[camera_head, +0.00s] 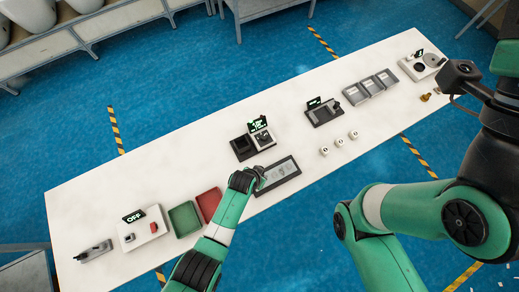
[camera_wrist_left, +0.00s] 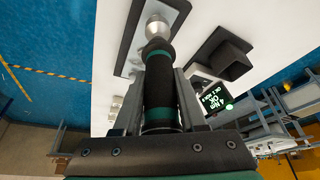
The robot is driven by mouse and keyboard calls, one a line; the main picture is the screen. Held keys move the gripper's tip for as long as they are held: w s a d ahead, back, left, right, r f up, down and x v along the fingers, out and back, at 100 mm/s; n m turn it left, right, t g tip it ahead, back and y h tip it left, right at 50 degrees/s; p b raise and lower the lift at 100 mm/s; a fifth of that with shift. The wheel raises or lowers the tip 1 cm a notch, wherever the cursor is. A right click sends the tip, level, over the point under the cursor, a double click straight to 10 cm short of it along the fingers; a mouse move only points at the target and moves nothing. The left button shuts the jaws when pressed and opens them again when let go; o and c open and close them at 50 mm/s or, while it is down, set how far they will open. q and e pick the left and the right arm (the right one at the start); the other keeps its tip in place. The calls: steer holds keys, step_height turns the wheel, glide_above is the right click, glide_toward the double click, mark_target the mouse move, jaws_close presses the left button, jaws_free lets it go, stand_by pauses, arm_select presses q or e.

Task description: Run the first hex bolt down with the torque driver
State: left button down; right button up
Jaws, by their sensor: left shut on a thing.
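My left gripper (camera_head: 250,177) is at the left end of the dark-framed tray (camera_head: 262,188) on the white table. In the left wrist view it is shut on the torque driver (camera_wrist_left: 159,85), a black cylinder with green bands. The driver's silver round end (camera_wrist_left: 157,27) points away from the gripper, over the tray's grey inside. The first hex bolt cannot be made out, and I cannot tell whether the driver touches anything. A lit display (camera_head: 258,124) shows green text, which reads "4 Nm OK" in the wrist view (camera_wrist_left: 212,101). My right gripper cannot be made out.
A black holder (camera_head: 243,147) stands behind the tray. Red (camera_head: 209,203) and green (camera_head: 184,218) bins lie to the left, near a unit marked OFF (camera_head: 134,216). Several small white parts (camera_head: 339,142) stand to the right, before grey bins (camera_head: 370,87). Bare table lies between the stations.

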arm_select(q)
steer(key=shift+f+b, duration=0.95)
steer(key=shift+f, duration=0.05)
stand_by(1.2)
steer(key=shift+r, duration=0.2)
stand_by(1.5)
step_height(320, 180, up, 5)
steer(key=p, duration=0.5)
steer(key=shift+r, duration=0.1)
stand_by(0.3)
